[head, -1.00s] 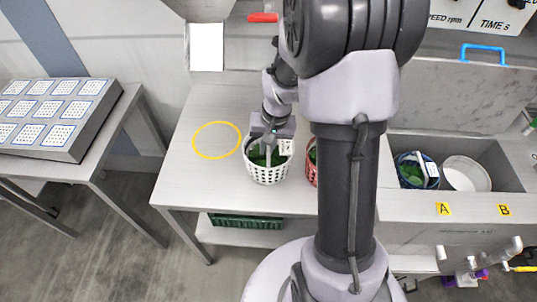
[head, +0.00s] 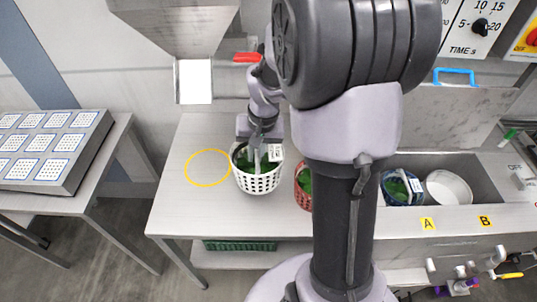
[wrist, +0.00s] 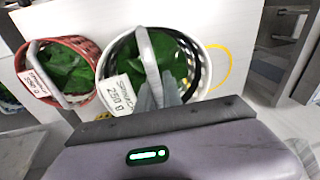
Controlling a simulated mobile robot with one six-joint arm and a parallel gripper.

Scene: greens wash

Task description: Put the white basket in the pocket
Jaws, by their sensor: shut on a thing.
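The white basket (head: 257,183) holds green leaves and has a tag reading 250 g. It is upright, right of the yellow ring on the table, and seems raised a little above the tabletop. My gripper (head: 257,146) is shut on its handle from above; the wrist view shows the fingers (wrist: 160,94) at the pale handle of the basket (wrist: 205,72). A sunken trough (head: 462,170) at the right has labels A and B on its front. A blue basket (head: 387,189) of greens sits by A, and a round white vessel (head: 449,187) by B.
A red basket (head: 302,190) of greens stands right of the white one, partly hidden by my arm; it also shows in the wrist view (wrist: 90,52). The yellow ring (head: 208,168) is empty. A tray table (head: 50,150) stands left, across a gap.

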